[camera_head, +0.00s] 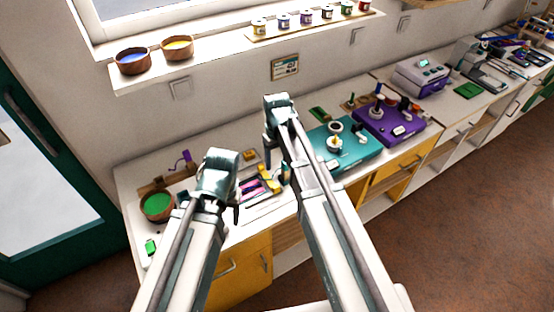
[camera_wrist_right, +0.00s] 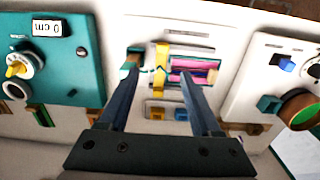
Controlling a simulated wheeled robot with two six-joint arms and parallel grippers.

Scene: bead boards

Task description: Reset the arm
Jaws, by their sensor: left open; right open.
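My right gripper (camera_head: 276,165) hangs over the middle of the white counter (camera_head: 240,145). In the right wrist view its two fingers (camera_wrist_right: 157,78) are spread with nothing held between them. Beyond them lie a yellow part (camera_wrist_right: 162,66) and a slot with pink and purple pieces (camera_wrist_right: 194,70); the yellow part also shows in the head view (camera_head: 268,179). My left gripper (camera_head: 222,208) is open over the counter's left part, right of a wooden bowl with green contents (camera_head: 157,206). Its fingers are partly hidden by its own arm. I see nothing in either gripper.
A teal box with dials (camera_head: 350,155) and a purple box (camera_head: 385,122) stand right of my right gripper. A wall shelf (camera_head: 215,58) holds two bowls and several small jars. Yellow drawers (camera_head: 238,275) are below. The floor (camera_head: 455,220) at right is clear.

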